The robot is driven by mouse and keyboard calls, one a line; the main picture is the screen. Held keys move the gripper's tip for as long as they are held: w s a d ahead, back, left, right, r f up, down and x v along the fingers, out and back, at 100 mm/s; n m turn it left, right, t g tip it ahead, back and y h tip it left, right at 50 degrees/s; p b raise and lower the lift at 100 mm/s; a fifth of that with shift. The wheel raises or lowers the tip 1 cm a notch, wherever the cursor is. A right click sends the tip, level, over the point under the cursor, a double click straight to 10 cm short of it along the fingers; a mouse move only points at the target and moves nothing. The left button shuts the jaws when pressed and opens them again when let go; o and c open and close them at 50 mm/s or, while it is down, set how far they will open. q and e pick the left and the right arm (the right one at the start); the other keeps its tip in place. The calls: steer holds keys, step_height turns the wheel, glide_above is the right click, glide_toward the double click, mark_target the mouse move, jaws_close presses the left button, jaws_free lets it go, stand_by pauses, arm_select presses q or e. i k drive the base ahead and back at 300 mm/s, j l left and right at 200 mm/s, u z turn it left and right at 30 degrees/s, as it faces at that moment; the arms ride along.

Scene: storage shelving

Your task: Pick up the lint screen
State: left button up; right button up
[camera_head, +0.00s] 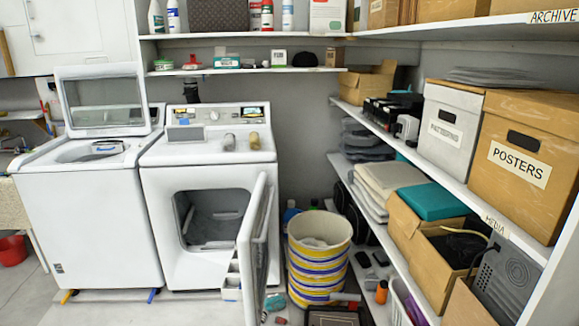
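I cannot tell for certain which thing is the lint screen. A flat grey rectangular piece (185,133) lies on the left of the white dryer's (165,155) top and may be it. Two small cylinders, one grey (229,142) and one tan (254,141), stand to its right. The dryer's front door (257,235) hangs open, and its drum is dark and looks empty. Neither of my grippers is in view.
A washer (85,225) with its lid (101,102) raised stands left of the dryer. A striped bin (317,262) stands right of the open door. Shelves with boxes (521,165) fill the right side. Small items lie on the floor near the bin.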

mark_target(185, 132)
steer(key=i+j+z, duration=0.3)
steer(key=j+z, duration=0.3)
steer(key=i+j+z, duration=0.1)
steer(key=j+z, duration=0.2)
steer(key=j, duration=0.25)
